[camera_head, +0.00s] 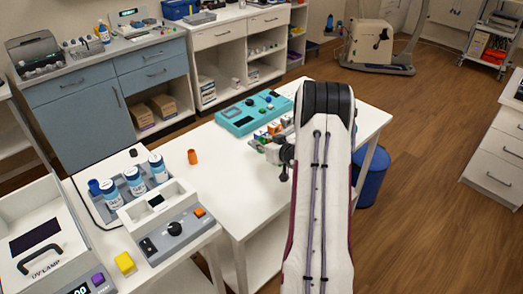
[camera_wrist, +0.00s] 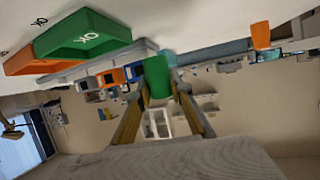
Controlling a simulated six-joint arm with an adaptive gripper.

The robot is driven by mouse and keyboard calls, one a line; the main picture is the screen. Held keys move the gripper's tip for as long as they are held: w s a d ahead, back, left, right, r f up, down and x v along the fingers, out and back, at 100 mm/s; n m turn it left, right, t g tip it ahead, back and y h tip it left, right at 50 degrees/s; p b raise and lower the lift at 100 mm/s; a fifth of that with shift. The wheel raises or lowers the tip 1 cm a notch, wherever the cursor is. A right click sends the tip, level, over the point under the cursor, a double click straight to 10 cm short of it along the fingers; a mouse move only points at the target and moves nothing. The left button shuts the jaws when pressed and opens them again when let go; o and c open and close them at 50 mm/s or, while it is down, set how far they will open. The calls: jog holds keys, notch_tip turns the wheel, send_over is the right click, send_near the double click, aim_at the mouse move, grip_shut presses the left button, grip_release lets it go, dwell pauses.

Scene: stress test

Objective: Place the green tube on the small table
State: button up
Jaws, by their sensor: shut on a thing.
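In the wrist view, the green tube (camera_wrist: 157,76) stands out between the tips of my gripper's two yellowish fingers (camera_wrist: 160,95). My gripper is shut on it. The tube looks held off the white table top, which fills the top of this tilted view. In the head view, my arm hides the tube and most of my gripper (camera_head: 285,165). The white table (camera_head: 215,163) stands in the middle of the head view. I cannot tell whether it is the small table.
An orange cup (camera_head: 192,156) and a teal device (camera_head: 253,112) stand on the white table. A rack with coloured pieces (camera_head: 267,133) is beside my gripper. The wrist view shows a green tray (camera_wrist: 75,42) and an orange tray (camera_wrist: 20,62). Bare table surrounds the cup.

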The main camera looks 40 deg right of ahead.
jog(key=shift+f, duration=1.75)
jog(key=shift+f, duration=0.15)
jog(key=o, duration=0.9)
jog(key=shift+r, duration=0.2)
jog(key=shift+v, duration=6)
jog(key=shift+w+a+r, duration=0.1)
jog(key=shift+r, duration=0.05)
